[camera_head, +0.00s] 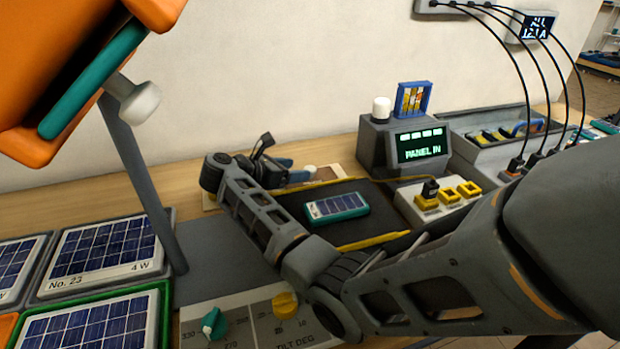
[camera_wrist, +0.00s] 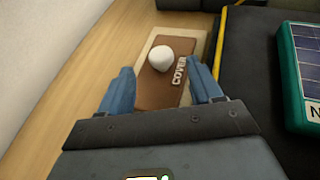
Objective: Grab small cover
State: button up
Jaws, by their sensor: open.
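The small cover (camera_wrist: 155,88) is a brown plate marked "COVER" with a white round knob (camera_wrist: 160,58). In the wrist view it lies on a pale base on the wooden table, between and ahead of my fingers. My gripper (camera_wrist: 162,85) is open, its two blue fingers apart on either side of the cover; nothing is held. In the head view my gripper (camera_head: 296,175) is low at the back of the table, beside the knob (camera_head: 310,169). My arm and gripper hide much of the cover there. I cannot tell whether the fingers touch it.
A black tray (camera_head: 350,232) with a teal-framed solar panel (camera_head: 336,207) is right of the cover. A grey display box (camera_head: 378,142) reading "PANEL IN" stands behind. The wall (camera_head: 250,70) is close at the back. Framed panels (camera_head: 100,250) lie at the left.

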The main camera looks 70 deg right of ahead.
aim_at(309, 168)
jog(key=x, duration=0.4)
jog(key=shift+s+f, duration=0.1)
jog(key=c, duration=1.1)
